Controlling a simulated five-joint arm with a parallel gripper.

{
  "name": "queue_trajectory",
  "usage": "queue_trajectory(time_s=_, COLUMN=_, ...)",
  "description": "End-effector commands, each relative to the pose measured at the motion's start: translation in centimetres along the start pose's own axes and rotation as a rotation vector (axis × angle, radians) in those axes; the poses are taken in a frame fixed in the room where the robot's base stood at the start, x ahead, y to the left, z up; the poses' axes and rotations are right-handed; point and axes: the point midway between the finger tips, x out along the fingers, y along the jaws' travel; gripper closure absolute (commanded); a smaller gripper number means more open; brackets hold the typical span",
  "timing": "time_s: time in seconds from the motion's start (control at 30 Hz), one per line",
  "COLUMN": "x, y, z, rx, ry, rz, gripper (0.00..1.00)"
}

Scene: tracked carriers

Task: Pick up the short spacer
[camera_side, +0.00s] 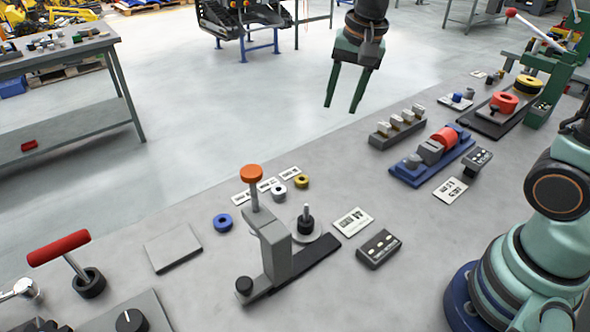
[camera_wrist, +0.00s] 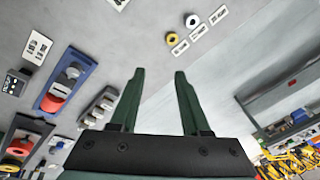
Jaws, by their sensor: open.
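Three ring-shaped spacers lie on the grey bench in the side view: a blue ring (camera_side: 223,222), a silver-white ring (camera_side: 279,192) and a yellow ring (camera_side: 302,181). I cannot tell from the pictures which one is the short spacer. The wrist view shows the white ring (camera_wrist: 192,21) and the yellow ring (camera_wrist: 172,39) beside printed labels (camera_wrist: 198,32). My gripper (camera_side: 341,108) hangs high, beyond the rings toward the bench's far edge. Its green fingers (camera_wrist: 159,73) are apart, with nothing between them.
A grey press-like fixture with an orange knob (camera_side: 251,173) stands close to the rings. A flat grey plate (camera_side: 172,248) lies left of the blue ring. A row of blocks (camera_side: 397,129) and a blue fixture (camera_side: 432,158) stand to the right. A red-handled lever (camera_side: 58,247) rises at left.

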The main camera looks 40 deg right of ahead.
Motion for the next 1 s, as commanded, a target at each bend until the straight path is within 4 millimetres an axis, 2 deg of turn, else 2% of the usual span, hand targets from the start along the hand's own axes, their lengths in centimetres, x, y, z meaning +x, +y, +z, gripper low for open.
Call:
queue_trajectory(time_s=0.2, x=5.3, y=-3.3, z=-1.3, rx=0.333, ry=-0.058, rz=0.098, gripper=0.53)
queue_trajectory(time_s=0.4, x=9.9, y=-5.1, z=-1.7, rx=0.59, ry=-0.073, rz=0.18, gripper=0.53)
queue_trajectory(time_s=0.5, x=11.4, y=-5.5, z=-1.7, rx=0.669, ry=-0.073, rz=0.205, gripper=0.53)
queue_trajectory(time_s=0.73, x=13.5, y=-5.6, z=-1.5, rx=0.728, ry=-0.071, rz=0.225, gripper=0.53)
queue_trajectory(time_s=1.0, x=17.8, y=-4.8, z=-0.9, rx=0.726, ry=-0.071, rz=0.225, gripper=0.53)
